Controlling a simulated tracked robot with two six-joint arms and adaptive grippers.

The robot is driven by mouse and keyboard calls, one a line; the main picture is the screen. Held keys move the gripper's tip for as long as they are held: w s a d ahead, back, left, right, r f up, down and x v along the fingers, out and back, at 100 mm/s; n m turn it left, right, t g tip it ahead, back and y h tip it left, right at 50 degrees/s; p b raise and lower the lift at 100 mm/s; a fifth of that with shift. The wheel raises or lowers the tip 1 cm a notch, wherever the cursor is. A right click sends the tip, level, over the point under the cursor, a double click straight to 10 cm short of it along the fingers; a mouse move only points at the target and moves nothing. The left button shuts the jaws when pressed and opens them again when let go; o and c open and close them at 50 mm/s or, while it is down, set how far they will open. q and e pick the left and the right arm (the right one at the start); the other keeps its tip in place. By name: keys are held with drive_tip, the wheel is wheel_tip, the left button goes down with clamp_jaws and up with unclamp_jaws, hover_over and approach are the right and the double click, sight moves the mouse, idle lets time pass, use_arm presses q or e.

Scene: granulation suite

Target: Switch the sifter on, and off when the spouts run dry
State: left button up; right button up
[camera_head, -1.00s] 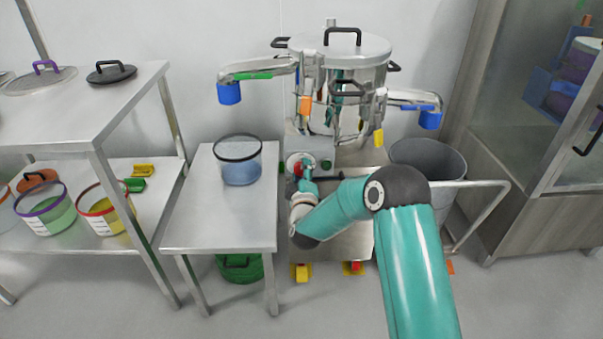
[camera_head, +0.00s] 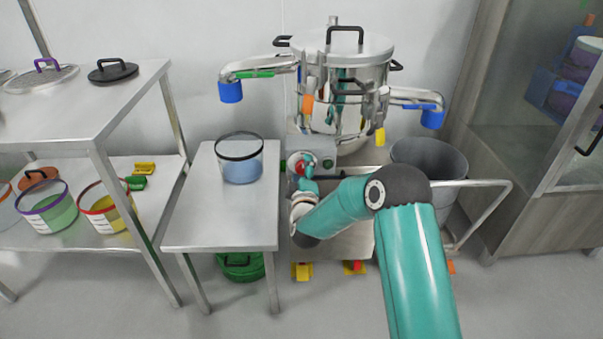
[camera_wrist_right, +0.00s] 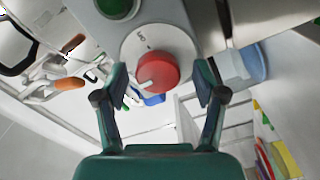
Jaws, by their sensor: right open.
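The sifter (camera_head: 362,52) is a steel drum with a lidded top on a wheeled frame. Its left spout (camera_head: 230,92) and right spout (camera_head: 432,119) end in blue sleeves; no falling material is discernible. The red rotary knob (camera_wrist_right: 158,72) sits on a round pale plate with lettering, on the grey control box; it also shows in the head view (camera_head: 298,163). My right gripper (camera_wrist_right: 161,88) is open, its fingers on either side of the knob, with visible gaps. In the head view my right gripper (camera_head: 308,174) is at the control box. My left gripper is out of view.
A clear tub with blue contents (camera_head: 242,168) stands on the small steel table (camera_head: 215,220), left of the sifter. A grey bin (camera_head: 430,157) stands beneath the right spout. A green button (camera_wrist_right: 117,6) sits beside the knob. A rail (camera_head: 485,183) and cabinet bound the right side.

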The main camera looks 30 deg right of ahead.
drive_tip(key=shift+s, duration=0.1)
drive_tip(key=v, duration=1.1)
drive_tip(key=shift+s+a, duration=0.25)
drive_tip(key=shift+a, duration=0.1)
drive_tip(key=shift+f, duration=0.1)
